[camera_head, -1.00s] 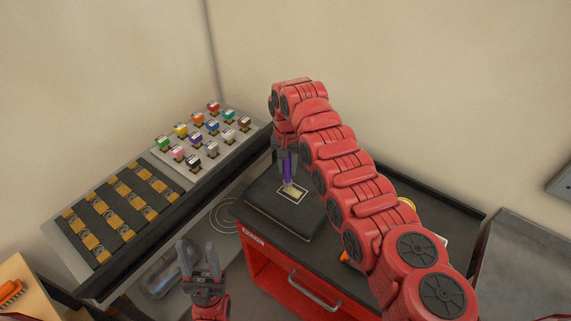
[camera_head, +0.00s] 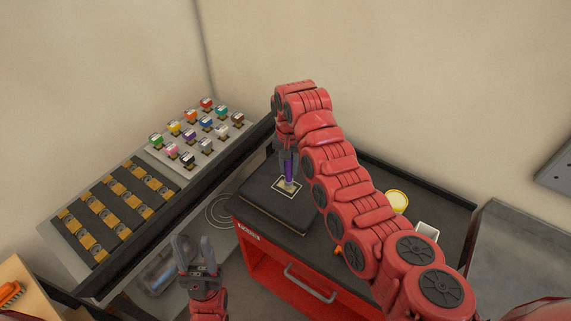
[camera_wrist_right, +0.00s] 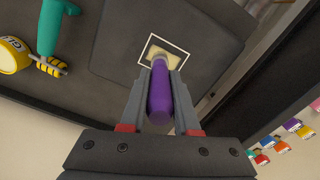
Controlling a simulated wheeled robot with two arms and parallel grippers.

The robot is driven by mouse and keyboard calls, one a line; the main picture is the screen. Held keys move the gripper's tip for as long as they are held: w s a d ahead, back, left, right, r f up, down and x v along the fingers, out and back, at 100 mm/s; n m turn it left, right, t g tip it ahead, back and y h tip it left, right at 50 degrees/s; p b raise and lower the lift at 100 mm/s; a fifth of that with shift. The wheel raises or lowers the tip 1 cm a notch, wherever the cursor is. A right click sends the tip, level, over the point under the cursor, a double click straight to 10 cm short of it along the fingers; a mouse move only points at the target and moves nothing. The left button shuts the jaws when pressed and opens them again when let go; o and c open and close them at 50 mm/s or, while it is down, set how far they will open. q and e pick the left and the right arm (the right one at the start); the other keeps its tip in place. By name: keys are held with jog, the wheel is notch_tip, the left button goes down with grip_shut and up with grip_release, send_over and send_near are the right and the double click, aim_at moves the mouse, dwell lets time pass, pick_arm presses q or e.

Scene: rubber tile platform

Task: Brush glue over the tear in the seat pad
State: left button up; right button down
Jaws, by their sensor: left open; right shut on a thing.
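The black seat pad (camera_head: 262,208) lies on top of the red tool cart. A pale rectangular outline on it frames a tan patch; the tear itself is too small to make out. My right gripper (camera_head: 288,165) is shut on the purple handle of a brush (camera_head: 289,172), held upright over the outlined patch. In the right wrist view the purple handle (camera_wrist_right: 160,95) sits between the fingers (camera_wrist_right: 160,105), and its tip is at the tan patch (camera_wrist_right: 162,52). Whether the bristles touch cannot be told. My left gripper (camera_head: 195,250) is open and empty, left of the cart.
A yellow-rimmed glue tin (camera_wrist_right: 12,55) and a teal-handled tool (camera_wrist_right: 50,30) lie on the cart top beside the pad. A white container (camera_head: 427,231) stands at the cart's right. A sloped rack (camera_head: 205,135) with several coloured pieces is at left.

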dwell(0.3)
jog(key=shift+s+d+r+p, duration=0.1)
jog(key=shift+s+d+p, duration=0.3)
jog(key=shift+p, duration=0.3)
jog(key=shift+s+d, duration=0.2)
jog(key=shift+d, duration=0.1)
jog(key=shift+w+a, duration=0.1)
jog(key=shift+w+a, duration=0.3)
jog(key=shift+w+a+b, duration=0.1)
jog(key=shift+a+b, duration=0.2)
jog(key=shift+w, duration=0.1)
